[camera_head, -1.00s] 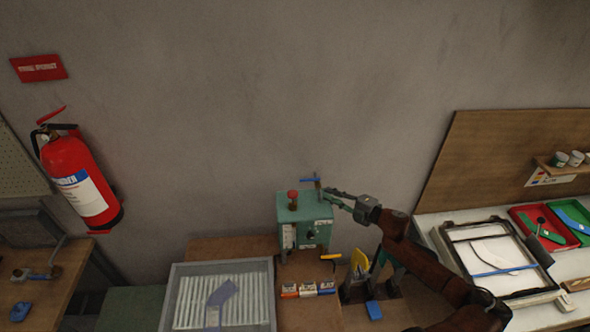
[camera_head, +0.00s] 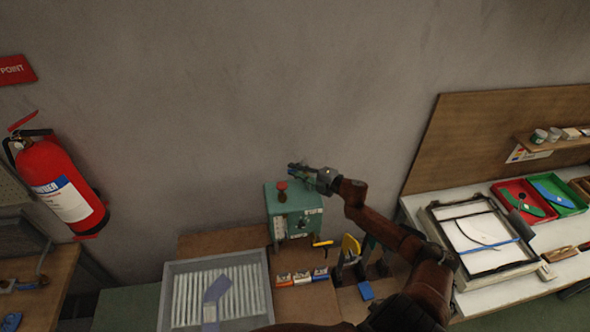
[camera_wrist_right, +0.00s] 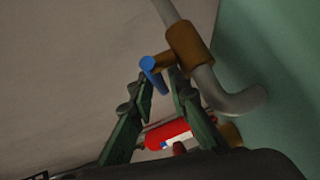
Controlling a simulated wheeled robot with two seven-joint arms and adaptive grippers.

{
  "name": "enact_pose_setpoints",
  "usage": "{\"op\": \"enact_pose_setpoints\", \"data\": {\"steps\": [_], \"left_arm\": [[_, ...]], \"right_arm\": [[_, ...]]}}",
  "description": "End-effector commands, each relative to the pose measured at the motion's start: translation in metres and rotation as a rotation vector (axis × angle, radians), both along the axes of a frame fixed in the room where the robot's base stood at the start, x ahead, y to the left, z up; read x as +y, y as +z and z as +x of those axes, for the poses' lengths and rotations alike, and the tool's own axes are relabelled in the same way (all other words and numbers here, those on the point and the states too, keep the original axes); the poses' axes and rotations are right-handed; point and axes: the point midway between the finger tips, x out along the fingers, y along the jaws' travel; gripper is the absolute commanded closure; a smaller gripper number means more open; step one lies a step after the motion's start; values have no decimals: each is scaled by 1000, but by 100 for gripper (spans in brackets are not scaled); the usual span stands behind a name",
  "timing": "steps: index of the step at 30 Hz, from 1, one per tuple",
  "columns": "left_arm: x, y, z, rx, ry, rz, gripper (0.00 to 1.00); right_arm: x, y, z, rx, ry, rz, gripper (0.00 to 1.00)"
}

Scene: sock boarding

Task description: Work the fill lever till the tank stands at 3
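The tank is a teal box (camera_head: 292,212) at the back of the wooden bench in the head view. A red knob (camera_head: 282,190) stands on its top, and a pale gauge strip (camera_head: 280,228) is on its front, too small to read. The lever's blue handle (camera_head: 293,166) is above the box; it also shows in the wrist view (camera_wrist_right: 150,70), joined to a brown collar on a grey pipe. My right gripper (camera_head: 312,176) is at the handle, its green fingers (camera_wrist_right: 160,88) on either side with a small gap showing. My left gripper is out of view.
A grey tray (camera_head: 168,295) with a ribbed insert is in front left of the tank. Small coloured blocks (camera_head: 302,279) and a yellow-and-dark stand (camera_head: 350,248) are in front. A white table (camera_head: 500,285) with a frame is at right. A fire extinguisher (camera_head: 65,185) hangs at left.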

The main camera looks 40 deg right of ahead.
Motion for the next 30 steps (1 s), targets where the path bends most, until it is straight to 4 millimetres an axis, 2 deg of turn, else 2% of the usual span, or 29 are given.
{"op": "enact_pose_setpoints", "data": {"steps": [9,16,30], "left_arm": [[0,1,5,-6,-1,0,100],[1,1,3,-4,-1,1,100],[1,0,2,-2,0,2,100]], "right_arm": [[0,-1,1,1,-2,-1,85],[0,-1,1,1,-2,-1,100],[0,-2,1,2,-2,0,100]]}}
